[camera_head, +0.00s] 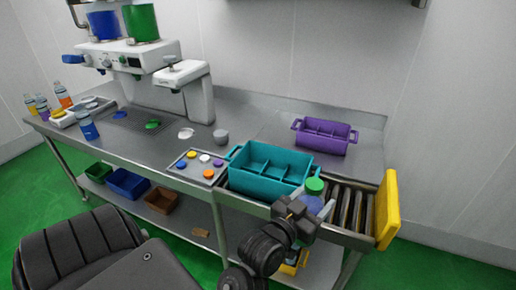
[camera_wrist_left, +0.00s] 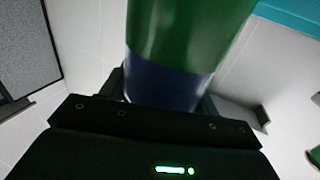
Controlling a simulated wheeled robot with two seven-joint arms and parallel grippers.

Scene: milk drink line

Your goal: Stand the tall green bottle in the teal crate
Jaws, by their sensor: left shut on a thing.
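The teal crate (camera_head: 243,181) stands on the worktop at the head of the roller track. It has dividers inside, and its visible compartments look empty. My left gripper (camera_head: 303,209) is shut on the tall green bottle (camera_head: 314,186), at the crate's front right corner. In the head view the bottle's green top and part of a blue body show; the gripper hides the rest. In the left wrist view the bottle (camera_wrist_left: 185,35) is green with a blue band between the fingers, and a teal edge (camera_wrist_left: 292,12) shows at upper right. My right gripper is out of view.
A purple crate (camera_head: 325,136) stands behind and right. Rollers (camera_head: 350,207) run to a yellow end plate (camera_head: 387,208). A tray of colored lids (camera_head: 196,166) lies left of the teal crate. A drink machine (camera_head: 135,58) and small bottles (camera_head: 88,127) stand farther left.

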